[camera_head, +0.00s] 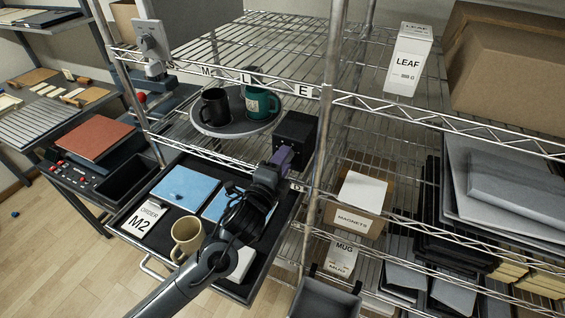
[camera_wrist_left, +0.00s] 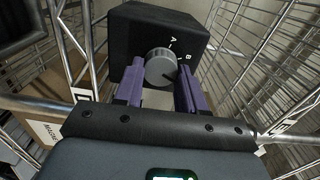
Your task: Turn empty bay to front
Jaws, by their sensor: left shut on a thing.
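A round grey turntable (camera_head: 207,127) stands on the middle shelf. It carries a black mug (camera_head: 214,108) and a green mug (camera_head: 260,103). A black control box (camera_head: 297,130) stands to its right; its grey knob (camera_wrist_left: 161,67) shows in the left wrist view, with marks A and B on the box face. My left gripper (camera_head: 283,158) reaches up to the box. Its purple fingers (camera_wrist_left: 160,82) are shut on the knob, one on each side. The knob is hidden in the head view. My right gripper is not in view.
Below, a pulled-out black tray (camera_head: 160,232) holds a beige mug (camera_head: 187,236), blue pads (camera_head: 184,188) and an M2 order card (camera_head: 143,218). Wire shelf posts (camera_head: 325,120) stand close right of the box. A magnets box (camera_head: 357,205) is further right.

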